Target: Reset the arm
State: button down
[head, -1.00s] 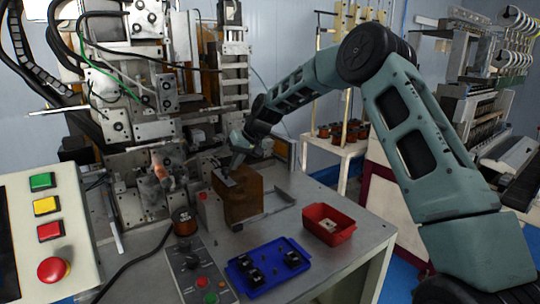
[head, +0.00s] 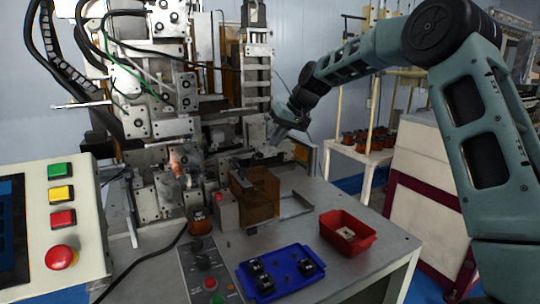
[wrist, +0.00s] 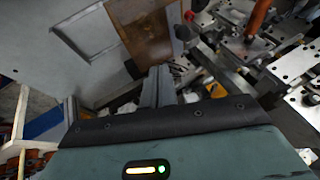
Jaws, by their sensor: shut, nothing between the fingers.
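My gripper (head: 272,143) is shut and empty. It hangs in the air to the upper right of the brown translucent box (head: 262,196), apart from it, in front of the winding machine (head: 165,110). In the wrist view my closed fingers (wrist: 156,86) point away over the machine and the table. My arm reaches in from the right side of the head view, with its elbow high.
A blue tray (head: 281,289) with several black parts and a red bin (head: 327,236) with a pale part sit on the grey table. A copper coil spool (head: 200,224), a small knob box (head: 207,262) and a button panel (head: 88,240) are at left. A rack with spools (head: 372,139) stands behind.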

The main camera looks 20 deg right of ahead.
jog(key=s+a+f+n+g+h+b, duration=0.1)
jog(key=s+a+f+n+g, duration=0.1)
jog(key=s+a, duration=0.9)
jog(key=s+a+f+n+g, duration=0.1)
jog(key=s+a+f+n, duration=0.15)
jog(key=s+a, duration=0.8)
jog(key=s+f+n+h, duration=0.1)
jog(key=s+f+n, duration=0.1)
jog(key=s, duration=1)
jog(key=s+f+n+g+h, duration=0.1)
jog(key=s+f, duration=0.4)
jog(key=s, duration=0.7)
jog(key=shift+s+a+f+n+g+h+b, duration=0.15)
jog(key=shift+s+f+n+g+h+b, duration=0.1)
jog(key=shift+s+n+g+h+b, duration=0.15)
